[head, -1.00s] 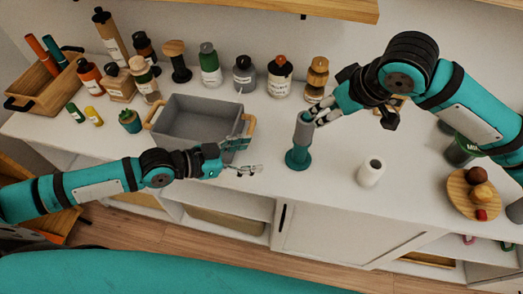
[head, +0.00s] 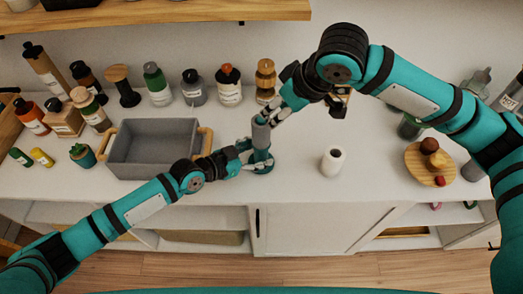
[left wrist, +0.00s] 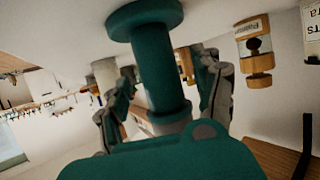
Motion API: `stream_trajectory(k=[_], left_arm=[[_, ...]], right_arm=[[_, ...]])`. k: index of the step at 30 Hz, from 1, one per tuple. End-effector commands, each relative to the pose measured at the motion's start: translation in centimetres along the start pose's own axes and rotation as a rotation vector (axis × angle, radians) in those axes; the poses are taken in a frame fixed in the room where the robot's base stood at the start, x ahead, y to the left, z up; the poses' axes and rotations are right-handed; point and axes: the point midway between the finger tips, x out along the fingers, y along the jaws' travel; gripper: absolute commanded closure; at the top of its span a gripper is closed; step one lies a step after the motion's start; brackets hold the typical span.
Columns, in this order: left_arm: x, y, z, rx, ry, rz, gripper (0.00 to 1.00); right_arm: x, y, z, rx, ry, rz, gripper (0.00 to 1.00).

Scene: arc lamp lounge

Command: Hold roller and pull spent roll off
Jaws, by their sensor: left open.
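The roller stands upright on the white counter, with a round teal base (head: 265,168), a teal post (left wrist: 158,65) and a grey roll (head: 261,133) on its upper part. In the left wrist view it appears upside down, base at the top. My left gripper (head: 246,158) is open at the lower post; its fingers (left wrist: 165,95) lie on both sides of the post. My right gripper (head: 272,112) is at the top of the grey roll; its grip there is too small to judge. A white roll (head: 332,161) stands apart to the right.
A grey bin (head: 150,166) with wooden handles stands left of the roller. Several bottles (head: 157,86) line the back. A round wooden board (head: 425,168) with objects is at the right. The counter around the white roll is clear.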

Motion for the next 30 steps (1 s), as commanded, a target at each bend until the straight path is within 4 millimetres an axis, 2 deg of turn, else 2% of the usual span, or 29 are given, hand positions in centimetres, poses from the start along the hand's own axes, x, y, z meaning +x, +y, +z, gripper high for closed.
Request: stream_trajectory(k=[6, 15, 30], left_arm=[[1.8, 0.0, 0.0, 0.000, 0.001, -0.001, 0.33], [2.0, 0.0, 0.0, 0.000, 0.000, 0.000, 0.33], [1.9, 0.0, 0.1, 0.000, -0.001, 0.000, 0.98]], right_arm=[[0.0, 0.0, 0.0, 0.000, 0.000, 0.000, 0.62], [0.0, 0.0, 0.0, 0.000, 0.000, 0.000, 0.62], [0.0, 0.0, 0.0, 0.000, 0.000, 0.000, 0.62]])
